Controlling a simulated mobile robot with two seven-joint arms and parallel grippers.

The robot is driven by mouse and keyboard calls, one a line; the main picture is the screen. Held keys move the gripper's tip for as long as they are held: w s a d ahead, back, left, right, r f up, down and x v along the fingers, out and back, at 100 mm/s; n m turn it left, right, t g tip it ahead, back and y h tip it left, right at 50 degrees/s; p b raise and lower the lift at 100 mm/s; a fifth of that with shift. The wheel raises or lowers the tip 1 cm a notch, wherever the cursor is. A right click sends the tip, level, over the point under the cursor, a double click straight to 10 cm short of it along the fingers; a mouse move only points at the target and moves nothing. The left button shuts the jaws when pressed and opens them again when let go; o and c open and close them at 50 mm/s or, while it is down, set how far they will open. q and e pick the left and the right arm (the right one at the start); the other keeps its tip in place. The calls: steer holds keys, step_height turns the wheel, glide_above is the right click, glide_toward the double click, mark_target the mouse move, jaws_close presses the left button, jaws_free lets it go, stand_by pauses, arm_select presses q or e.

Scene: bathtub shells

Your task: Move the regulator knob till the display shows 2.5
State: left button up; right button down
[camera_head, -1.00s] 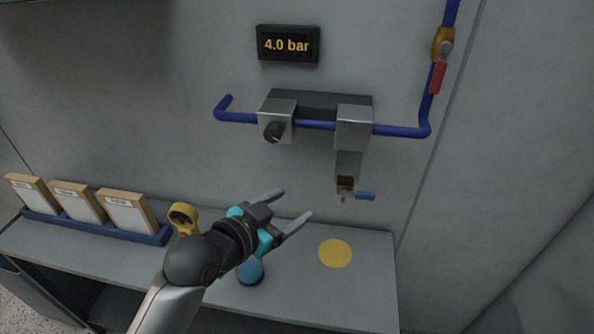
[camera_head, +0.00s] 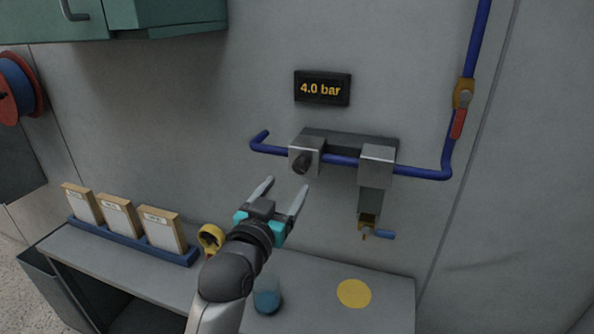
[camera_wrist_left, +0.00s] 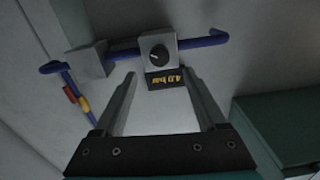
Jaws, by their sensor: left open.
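The display (camera_head: 322,88) is a dark box on the wall and reads 4.0 bar. Below it, the black regulator knob (camera_head: 302,162) sits on the front of a grey metal block on the blue pipe. My left gripper (camera_head: 285,184) is open and empty, its fingers pointing up toward the wall just below and left of the knob. In the left wrist view, the knob (camera_wrist_left: 159,54) shows beyond and between the spread finger tips, apart from them, with a light pointer line. The display (camera_wrist_left: 166,80) appears upside down there. My right gripper is not in view.
A second grey block (camera_head: 377,165) with a blue-handled tap (camera_head: 382,234) is right of the knob. A red-handled valve (camera_head: 459,122) is on the vertical pipe. A blue rack (camera_head: 135,243) of cards, a yellow object (camera_head: 210,238) and a yellow disc (camera_head: 354,293) are on the bench.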

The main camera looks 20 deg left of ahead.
mark_target(299, 168)
arm_select(q)
steer(key=w, duration=0.7)
steer(key=shift+w+d, duration=0.15)
steer(key=shift+w, duration=0.05)
steer(key=shift+c, duration=0.4)
jaws_close()
